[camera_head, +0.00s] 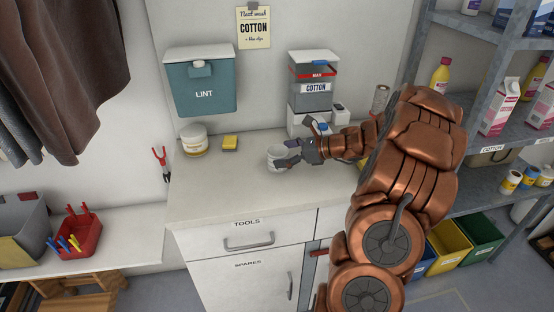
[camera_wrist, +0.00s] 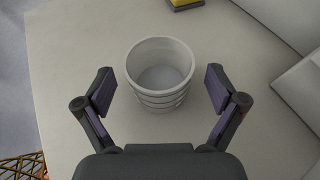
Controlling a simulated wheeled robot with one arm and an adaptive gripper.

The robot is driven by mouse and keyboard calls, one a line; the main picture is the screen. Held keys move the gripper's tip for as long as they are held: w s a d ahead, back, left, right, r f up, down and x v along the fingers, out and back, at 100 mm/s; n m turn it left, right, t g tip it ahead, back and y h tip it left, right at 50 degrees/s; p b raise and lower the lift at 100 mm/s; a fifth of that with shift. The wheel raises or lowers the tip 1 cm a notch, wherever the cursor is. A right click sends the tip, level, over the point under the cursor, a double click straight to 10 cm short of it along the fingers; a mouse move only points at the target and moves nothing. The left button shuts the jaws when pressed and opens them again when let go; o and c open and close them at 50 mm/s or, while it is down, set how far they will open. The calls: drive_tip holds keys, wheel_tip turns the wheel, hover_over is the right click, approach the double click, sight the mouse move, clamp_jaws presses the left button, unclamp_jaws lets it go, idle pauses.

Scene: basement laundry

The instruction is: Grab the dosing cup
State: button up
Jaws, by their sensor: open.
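The dosing cup looks like the white ribbed cup (camera_wrist: 160,100), standing upright and empty on the counter in the wrist view. In the head view the cup (camera_head: 275,157) stands on the pale countertop, partly hidden by my fingers. My gripper (camera_wrist: 160,90) is open, with one finger on each side of the cup. In the wrist view a gap shows between each finger and the cup wall. In the head view my gripper (camera_head: 287,153) reaches in from the right at the cup.
A white-and-grey COTTON container (camera_head: 310,95) is behind my gripper. The countertop (camera_head: 215,190) is clear at the front left. Shelves (camera_head: 480,45) stand at right.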

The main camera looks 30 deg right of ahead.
drive_tip(key=shift+w+a+f, duration=0.2)
drive_tip(key=shift+w+a, duration=0.1)
drive_tip(key=shift+w, duration=0.1)
drive_tip(key=c, duration=1.3)
drive_tip(key=shift+o, duration=0.2)
drive_tip(key=shift+r, duration=0.1)
